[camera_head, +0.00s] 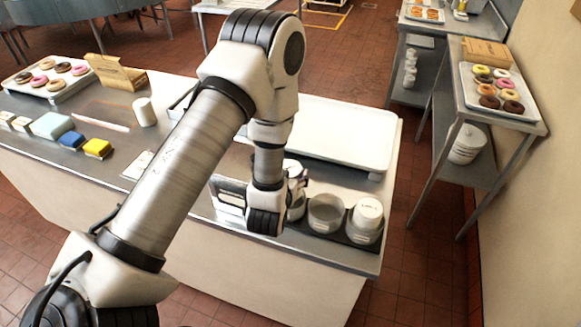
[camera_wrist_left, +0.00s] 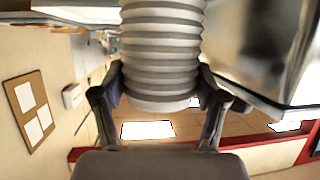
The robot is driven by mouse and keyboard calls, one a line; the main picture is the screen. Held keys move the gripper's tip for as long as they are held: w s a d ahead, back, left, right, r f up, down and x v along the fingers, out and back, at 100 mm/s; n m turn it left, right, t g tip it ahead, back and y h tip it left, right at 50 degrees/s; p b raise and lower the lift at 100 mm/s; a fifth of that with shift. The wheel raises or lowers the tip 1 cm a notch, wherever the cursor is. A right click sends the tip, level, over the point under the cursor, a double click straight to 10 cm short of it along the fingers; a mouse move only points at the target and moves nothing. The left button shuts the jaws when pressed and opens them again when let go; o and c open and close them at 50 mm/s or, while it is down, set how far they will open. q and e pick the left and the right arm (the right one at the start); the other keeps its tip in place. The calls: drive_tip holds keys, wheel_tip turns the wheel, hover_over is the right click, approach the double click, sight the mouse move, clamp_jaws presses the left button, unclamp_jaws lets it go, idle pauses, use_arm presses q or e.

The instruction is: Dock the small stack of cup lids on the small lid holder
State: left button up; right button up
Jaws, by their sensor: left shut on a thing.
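In the left wrist view, the small stack of cup lids (camera_wrist_left: 162,50) is a white, ridged column between the two fingers of my left gripper (camera_wrist_left: 162,88), which is shut on it. In the head view my left gripper (camera_head: 298,182) is mostly hidden behind its own wrist, above the front right of the counter. Below and beside it is a dark rack with round holders. The middle holder (camera_head: 325,214) is grey and looks empty; the right one (camera_head: 365,230) has a white lid stack (camera_head: 368,211) in it. Another, at left, is partly hidden. I cannot tell which is the small one.
A large white tray (camera_head: 345,135) lies behind the rack. A labelled box (camera_head: 228,193) stands left of the wrist. The counter's front edge is close to the rack.

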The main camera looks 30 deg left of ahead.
use_arm(q)
drive_tip(key=f+b, duration=0.2)
drive_tip(key=f, duration=0.1)
drive_tip(key=f+b, duration=0.1)
drive_tip(key=shift+s+d+f, duration=0.1)
drive_tip(key=shift+s+f, duration=0.05)
drive_tip(key=shift+s, duration=0.1)
drive_tip(key=shift+w+f, duration=0.2)
drive_tip(key=shift+f, duration=0.3)
drive_tip(key=shift+s+r, duration=0.2)
drive_tip(key=shift+w, duration=0.1)
drive_tip(key=shift+f+b, duration=0.65)
drive_tip(key=shift+b, duration=0.15)
drive_tip(key=o, duration=0.9)
drive_tip(key=shift+s+r, duration=0.1)
drive_tip(key=shift+s, duration=0.1)
